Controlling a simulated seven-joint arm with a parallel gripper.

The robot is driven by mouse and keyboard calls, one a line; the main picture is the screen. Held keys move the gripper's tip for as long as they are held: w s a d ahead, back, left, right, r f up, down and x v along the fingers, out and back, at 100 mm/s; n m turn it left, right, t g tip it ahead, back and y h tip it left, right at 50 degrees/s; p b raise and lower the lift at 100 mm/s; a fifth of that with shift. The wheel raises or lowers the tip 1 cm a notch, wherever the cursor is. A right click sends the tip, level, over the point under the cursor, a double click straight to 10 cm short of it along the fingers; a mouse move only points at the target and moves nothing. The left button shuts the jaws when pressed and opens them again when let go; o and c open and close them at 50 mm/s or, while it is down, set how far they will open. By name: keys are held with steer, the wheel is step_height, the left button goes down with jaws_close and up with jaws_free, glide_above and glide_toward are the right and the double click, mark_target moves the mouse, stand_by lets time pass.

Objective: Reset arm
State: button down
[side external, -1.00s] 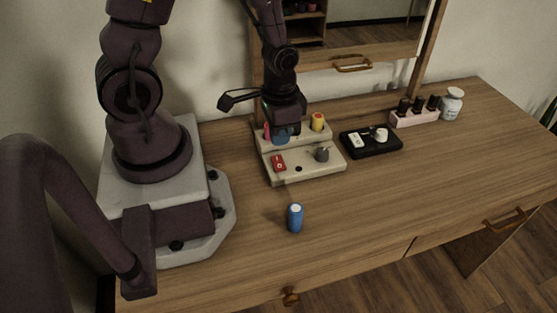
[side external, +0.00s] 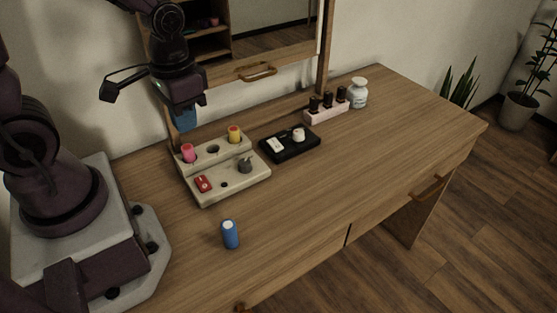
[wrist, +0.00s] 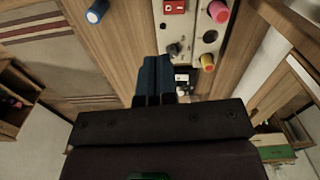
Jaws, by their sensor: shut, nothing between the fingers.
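My gripper (side external: 186,118) is shut and empty, with blue fingers pointing down. It hangs in the air above the back of the beige stepped holder (side external: 232,185). In the wrist view its fingers (wrist: 153,82) are together. The holder's upper step bears a pink cylinder (side external: 188,153), an empty dark hole and a yellow cylinder (side external: 234,135). Its lower step bears a red block (side external: 203,184), a small dark hole and a grey knobbed piece (side external: 245,166). A blue cylinder with a pale top (side external: 230,235) stands upright on the desk, apart from the holder; it also shows in the wrist view (wrist: 97,11).
A black tray (side external: 290,144) with white items sits right of the holder. Behind it are a pink rack (side external: 326,110) of dark-capped bottles and a white jar (side external: 358,93). A mirror stands behind. The desk's (side external: 390,150) right side is clear.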

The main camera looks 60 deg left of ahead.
steer(key=s+d+r+t, duration=0.1)
steer(key=r+t, duration=0.2)
steer(key=r, duration=0.4)
steer(key=s+d+r+m+t, duration=0.1)
steer(key=d+r+t, duration=0.1)
steer(key=r, duration=0.5)
steer(key=shift+s+r+t, duration=0.2)
steer(key=shift+r+t, duration=0.2)
